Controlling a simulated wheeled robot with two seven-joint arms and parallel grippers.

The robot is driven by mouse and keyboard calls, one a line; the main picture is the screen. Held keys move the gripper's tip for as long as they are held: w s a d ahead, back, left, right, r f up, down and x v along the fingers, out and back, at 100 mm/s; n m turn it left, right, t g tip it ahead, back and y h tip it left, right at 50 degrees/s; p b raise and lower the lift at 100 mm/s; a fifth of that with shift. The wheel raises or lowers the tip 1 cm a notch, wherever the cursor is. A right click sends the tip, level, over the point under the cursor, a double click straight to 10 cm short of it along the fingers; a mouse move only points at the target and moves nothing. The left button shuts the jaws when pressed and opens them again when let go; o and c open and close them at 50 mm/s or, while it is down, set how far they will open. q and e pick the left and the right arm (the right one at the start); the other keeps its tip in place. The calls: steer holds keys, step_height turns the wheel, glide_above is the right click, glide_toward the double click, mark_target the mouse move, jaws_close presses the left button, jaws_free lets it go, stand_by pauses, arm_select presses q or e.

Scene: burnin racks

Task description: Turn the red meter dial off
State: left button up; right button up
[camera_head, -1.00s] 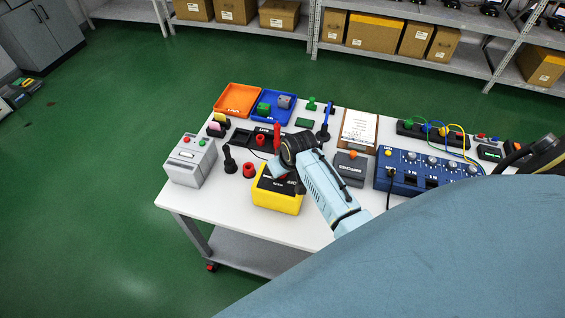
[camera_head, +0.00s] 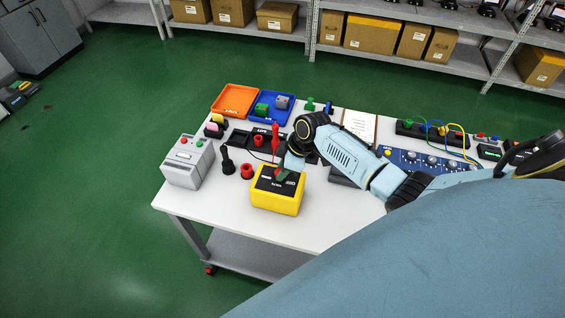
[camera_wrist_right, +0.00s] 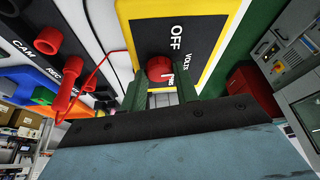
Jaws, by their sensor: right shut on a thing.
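The yellow meter (camera_head: 277,203) with a black face stands near the front of the white table. In the right wrist view its face (camera_wrist_right: 205,20) shows white "OFF" and "VOLTS" lettering. Its red dial (camera_wrist_right: 159,68) has a white mark, which lies towards the lower right of the knob in that view. My right gripper (camera_wrist_right: 160,90) is shut on the red dial, with a green finger at each side of it. In the head view the right gripper (camera_head: 284,174) is over the meter's face and hides most of the dial. My left gripper is not in view.
A grey box with buttons (camera_head: 187,165), a black knob piece (camera_head: 227,162) and a red ring (camera_head: 247,171) stand left of the meter. Red probes (camera_head: 275,138) stand behind it. A blue panel (camera_head: 430,163) is at the right. The table front is clear.

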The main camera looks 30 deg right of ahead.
steer(key=n+b, duration=0.1)
steer(key=n+g+b, duration=0.1)
steer(key=shift+w+d+f+n+y, duration=0.1)
steer(key=shift+w+n+y, duration=0.1)
steer(key=shift+n+y, duration=0.2)
steer(key=n+g+b, duration=0.1)
steer(key=n+b, duration=0.2)
steer(key=shift+w+n, duration=0.15)
steer(key=shift+n, duration=0.15)
steer(key=n+g+b, duration=0.1)
steer(key=n+b, duration=0.2)
steer(key=shift+n+g, duration=0.3)
steer(key=shift+g, duration=0.1)
steer(key=shift+w+n+b, duration=0.1)
steer(key=shift+n+b, duration=0.4)
steer(key=o, duration=1)
steer(key=shift+c, duration=0.2)
steer(key=b+v, duration=0.1)
steer(key=v, duration=1.2)
steer(key=shift+w+r, duration=0.25)
steer(key=shift+r, duration=0.05)
